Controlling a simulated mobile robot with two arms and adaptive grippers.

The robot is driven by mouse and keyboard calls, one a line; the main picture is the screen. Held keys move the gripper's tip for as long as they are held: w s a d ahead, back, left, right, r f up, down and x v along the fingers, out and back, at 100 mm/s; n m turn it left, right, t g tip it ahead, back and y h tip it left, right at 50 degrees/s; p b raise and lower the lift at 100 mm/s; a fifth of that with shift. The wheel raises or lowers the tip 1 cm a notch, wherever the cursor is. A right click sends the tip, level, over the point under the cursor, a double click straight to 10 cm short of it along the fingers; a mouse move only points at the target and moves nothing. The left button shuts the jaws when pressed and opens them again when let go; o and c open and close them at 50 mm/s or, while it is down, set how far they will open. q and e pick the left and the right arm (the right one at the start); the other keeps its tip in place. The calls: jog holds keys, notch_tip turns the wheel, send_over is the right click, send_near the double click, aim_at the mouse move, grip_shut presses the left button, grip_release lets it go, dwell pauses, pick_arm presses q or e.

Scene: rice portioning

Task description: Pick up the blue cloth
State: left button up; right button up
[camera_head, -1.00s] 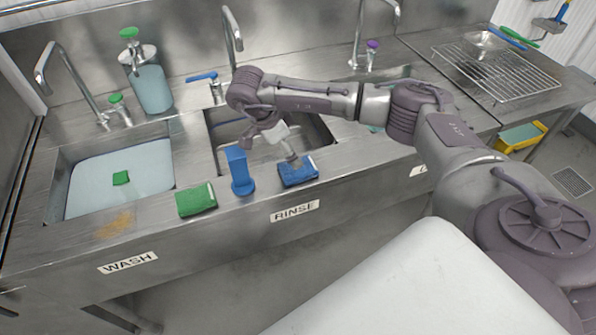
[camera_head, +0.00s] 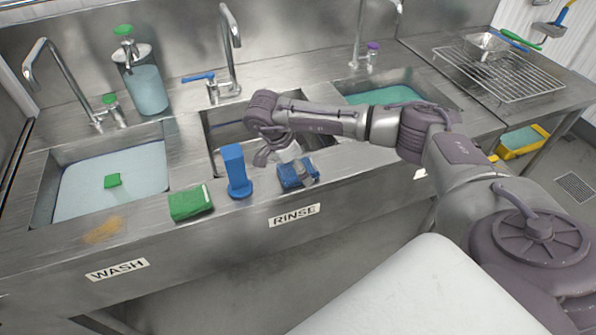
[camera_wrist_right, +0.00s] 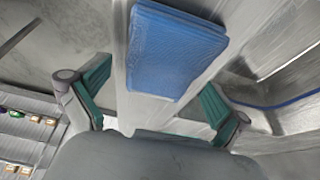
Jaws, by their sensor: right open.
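The blue cloth (camera_head: 290,177) is a folded pad lying on the steel front ledge above the RINSE label, in front of the middle sink. It fills the top middle of the right wrist view (camera_wrist_right: 176,50). My right gripper (camera_head: 298,172) is over the cloth in the head view and hides part of it. In the wrist view its two green-padded fingers (camera_wrist_right: 155,95) are spread apart, with the cloth beyond and between them, not gripped. My left gripper is not in view.
The wash sink (camera_head: 140,190) holds water and a small green piece (camera_head: 113,181). A wire rack (camera_head: 520,75) is at the right.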

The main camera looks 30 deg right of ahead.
jog(key=shift+w+f, duration=0.1)
jog(key=shift+f, duration=0.15)
dwell(0.4)
jog(key=c, duration=1.1)
